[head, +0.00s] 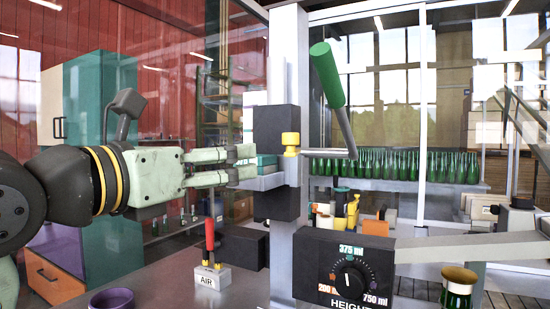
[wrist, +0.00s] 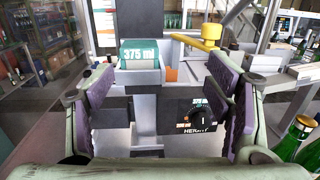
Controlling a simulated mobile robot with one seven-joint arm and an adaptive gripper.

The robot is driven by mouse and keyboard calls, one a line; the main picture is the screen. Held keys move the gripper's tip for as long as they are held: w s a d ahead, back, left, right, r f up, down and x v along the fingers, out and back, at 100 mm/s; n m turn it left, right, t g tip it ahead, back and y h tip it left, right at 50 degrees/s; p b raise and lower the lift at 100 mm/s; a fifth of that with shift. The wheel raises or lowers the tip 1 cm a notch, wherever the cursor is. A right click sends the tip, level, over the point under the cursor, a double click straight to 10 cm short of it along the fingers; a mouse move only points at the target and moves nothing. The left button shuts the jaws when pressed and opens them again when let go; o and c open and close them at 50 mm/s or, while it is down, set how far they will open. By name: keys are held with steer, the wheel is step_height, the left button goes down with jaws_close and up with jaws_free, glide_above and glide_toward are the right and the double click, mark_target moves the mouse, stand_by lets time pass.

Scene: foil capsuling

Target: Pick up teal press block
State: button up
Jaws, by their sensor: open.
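The teal press block (wrist: 139,56), with a white "375 ml" label, sits on a pale grey ledge of the press, ahead of my gripper and slightly left of centre in the wrist view. In the head view only a teal part of it (head: 267,160) shows, just beyond the fingertips. My gripper (head: 244,163) reaches in from the left, roughly level with the block. In the wrist view my gripper (wrist: 165,88) is open and empty, its purple pads wide apart. The block appears beyond the pads; whether the fingertips overlap it in depth is unclear.
A height dial box (head: 350,272) is in front, and a red AIR valve (head: 210,240) stands below the gripper.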

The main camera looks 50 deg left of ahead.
mark_target(266, 164)
steer(key=shift+n+g+y, duration=0.4)
steer(key=shift+g+y, duration=0.1)
steer(key=shift+y, duration=0.2)
steer(key=p+x, duration=0.1)
steer(key=x, duration=0.2)
steer(key=a+p+x, duration=0.1)
steer(key=p+x, duration=0.1)
steer(key=x, duration=0.2)
steer(key=a+p+x, duration=0.1)
steer(key=p+x, duration=0.1)
steer(key=x, duration=0.1)
steer(key=shift+a+f, duration=0.1)
steer(key=shift+a, duration=0.05)
steer(key=shift+c, duration=0.5)
steer(key=c, duration=1.2)
